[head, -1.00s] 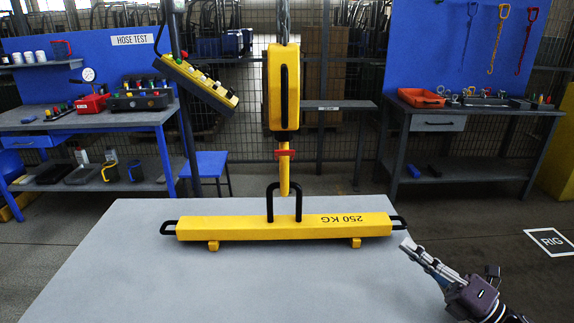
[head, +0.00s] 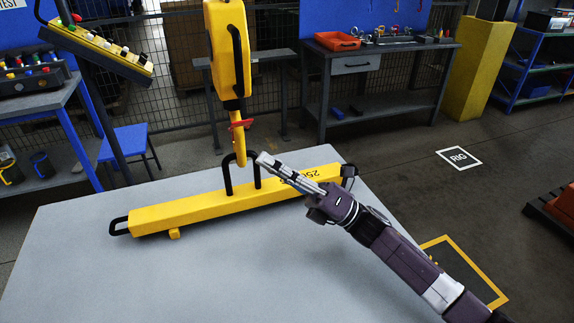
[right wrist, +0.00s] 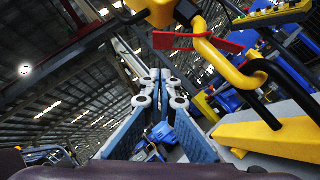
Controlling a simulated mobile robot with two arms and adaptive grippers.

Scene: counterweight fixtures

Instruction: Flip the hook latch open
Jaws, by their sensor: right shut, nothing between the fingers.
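The yellow hook (head: 241,148) hangs under the yellow hoist body (head: 228,50). Its red latch (head: 241,124) sits across the upper part of the hook and also shows in the right wrist view (right wrist: 188,41). The hook's lower bend overlaps the black lifting loop (head: 228,172) of the yellow weight bar (head: 185,208). My right gripper (head: 262,158) is shut and empty, just right of the hook and below the latch, apart from the latch. In the right wrist view its fingertips (right wrist: 160,76) are together, with hook and latch to the right. My left gripper is out of view.
The weight bar lies on a grey table (head: 90,275) with black end handles. A yellow control pendant (head: 98,50) stands at the back left. A workbench (head: 380,60) stands behind. The table front is clear.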

